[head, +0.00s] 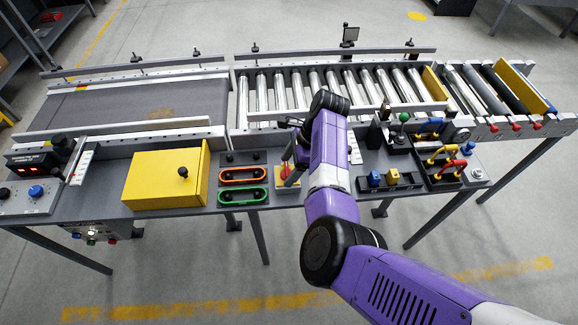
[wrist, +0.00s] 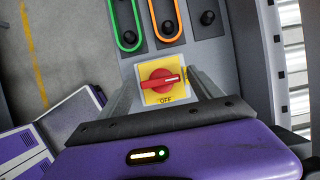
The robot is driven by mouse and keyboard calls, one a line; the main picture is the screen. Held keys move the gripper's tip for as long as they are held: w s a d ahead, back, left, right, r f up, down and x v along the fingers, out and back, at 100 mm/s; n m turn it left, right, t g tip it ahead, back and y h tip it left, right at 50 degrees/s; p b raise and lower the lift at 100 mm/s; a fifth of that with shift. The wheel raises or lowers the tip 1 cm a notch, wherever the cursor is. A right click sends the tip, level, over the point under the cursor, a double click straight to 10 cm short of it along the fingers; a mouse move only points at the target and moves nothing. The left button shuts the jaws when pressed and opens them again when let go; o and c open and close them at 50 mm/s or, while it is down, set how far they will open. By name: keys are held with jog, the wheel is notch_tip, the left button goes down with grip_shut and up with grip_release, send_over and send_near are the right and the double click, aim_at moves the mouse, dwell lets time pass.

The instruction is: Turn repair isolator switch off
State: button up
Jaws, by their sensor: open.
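The isolator switch is a red rotary knob (wrist: 162,79) on a square yellow plate, seen near the middle of the wrist view. A pale line on the knob points right. The word OFF is on the plate's edge nearest my gripper; another mark at the right edge is partly hidden by a finger. In the head view the switch's yellow plate (head: 287,171) shows just left of my purple arm. My gripper (wrist: 160,82) is open, with one grey finger on each side of the plate and nothing held. I cannot tell whether a finger touches the plate.
Green (head: 243,195) and orange (head: 242,174) framed controls sit left of the switch. A yellow box (head: 166,175) stands further left. Conveyor rollers (head: 300,92) run behind.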

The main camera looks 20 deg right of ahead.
jog(key=c, duration=1.4)
